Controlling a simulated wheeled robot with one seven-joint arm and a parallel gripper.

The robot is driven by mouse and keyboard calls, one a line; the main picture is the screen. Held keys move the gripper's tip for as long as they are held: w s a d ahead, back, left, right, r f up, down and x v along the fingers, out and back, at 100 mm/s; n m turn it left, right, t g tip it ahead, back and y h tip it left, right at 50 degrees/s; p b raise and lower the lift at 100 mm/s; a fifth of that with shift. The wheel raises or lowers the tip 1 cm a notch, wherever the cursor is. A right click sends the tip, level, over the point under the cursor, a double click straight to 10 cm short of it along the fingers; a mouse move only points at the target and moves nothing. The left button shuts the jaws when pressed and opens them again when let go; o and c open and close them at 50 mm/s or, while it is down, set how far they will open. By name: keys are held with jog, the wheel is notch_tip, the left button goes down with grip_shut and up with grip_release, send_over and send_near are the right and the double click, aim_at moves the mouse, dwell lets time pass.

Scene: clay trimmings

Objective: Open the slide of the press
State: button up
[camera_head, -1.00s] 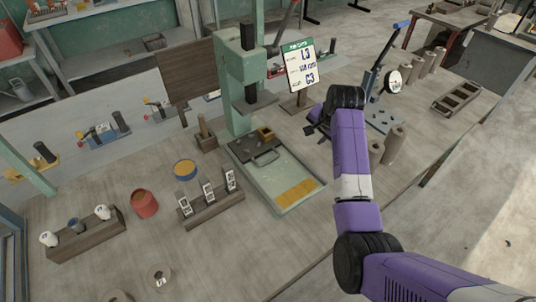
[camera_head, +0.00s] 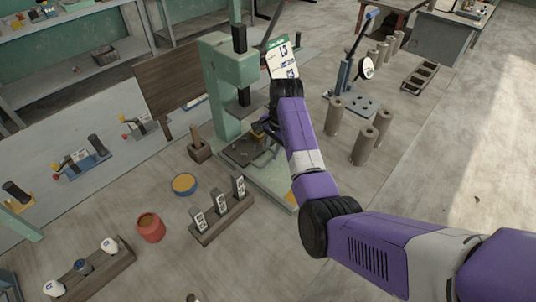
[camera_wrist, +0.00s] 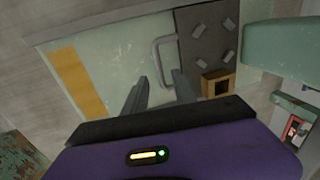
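The press (camera_head: 226,72) is a pale green frame on a low bed, left of my arm in the head view. Its slide (camera_head: 240,152) is a dark plate on the bed, partly hidden by my gripper (camera_head: 264,134). In the wrist view the slide (camera_wrist: 210,42) shows dark with several small metal blocks and a square brass-coloured die. Its grey U-shaped handle (camera_wrist: 156,58) stands out over the pale bed. My gripper (camera_wrist: 160,76) is open there, its two fingers apart. The handle's near end lies between the fingertips in the picture; I cannot tell whether they touch.
The press's green upper part (camera_wrist: 285,45) is close at the right of the wrist view. A wooden rack with number cards (camera_head: 222,212) stands in front of the press. Grey clay cylinders (camera_head: 363,145) stand right of my arm. A sign (camera_head: 283,62) is behind it.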

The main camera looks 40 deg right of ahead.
aim_at(270, 159)
jog(key=shift+w+f, duration=0.2)
jog(key=shift+f, duration=0.75)
jog(key=shift+w+f, duration=0.15)
jog(key=shift+f, duration=0.8)
grip_shut()
